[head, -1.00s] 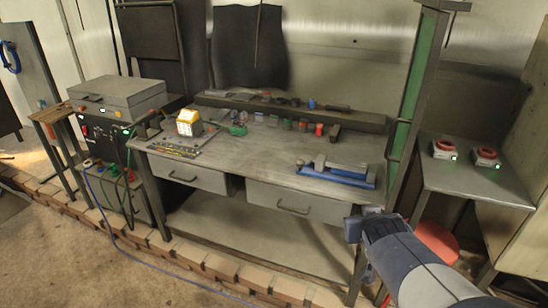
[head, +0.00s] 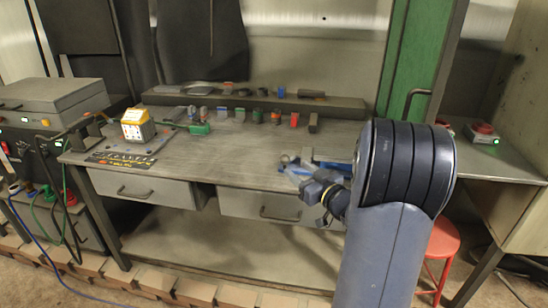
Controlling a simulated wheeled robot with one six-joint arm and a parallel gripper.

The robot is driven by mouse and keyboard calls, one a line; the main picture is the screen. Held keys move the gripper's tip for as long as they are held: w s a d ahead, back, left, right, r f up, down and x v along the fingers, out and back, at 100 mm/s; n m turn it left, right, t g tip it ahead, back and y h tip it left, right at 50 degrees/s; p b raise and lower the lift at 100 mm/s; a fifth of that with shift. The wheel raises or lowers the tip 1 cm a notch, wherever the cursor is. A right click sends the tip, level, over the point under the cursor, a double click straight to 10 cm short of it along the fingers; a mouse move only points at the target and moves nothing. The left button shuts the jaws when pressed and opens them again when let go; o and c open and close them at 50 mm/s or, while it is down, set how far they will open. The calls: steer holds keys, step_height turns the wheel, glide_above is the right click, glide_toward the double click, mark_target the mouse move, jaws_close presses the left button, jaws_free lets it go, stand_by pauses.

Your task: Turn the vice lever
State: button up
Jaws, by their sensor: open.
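The blue and grey vice (head: 338,166) lies on the workbench, at its right part. My arm covers its right side. The lever seems to be at the vice's left end (head: 286,159), but it is too small to make out clearly. My gripper (head: 298,173) is in front of the vice's left end, with my dark wrist just to its right. It is open, though its fingers are small and blend with the vice. I cannot tell whether it touches the lever.
The workbench (head: 235,160) has a back shelf with several small items and a yellow-white box (head: 137,124) at left. A green post (head: 415,60) stands behind my arm. A red stool (head: 443,240) and a side table with a red button box (head: 483,133) are at right.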

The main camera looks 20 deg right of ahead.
mark_target(287, 156)
steer(key=w, duration=0.3)
steer(key=w+a, duration=0.1)
steer(key=w, duration=0.2)
steer(key=w+a, duration=0.1)
steer(key=w, duration=0.2)
steer(key=shift+w, duration=0.2)
jaws_close()
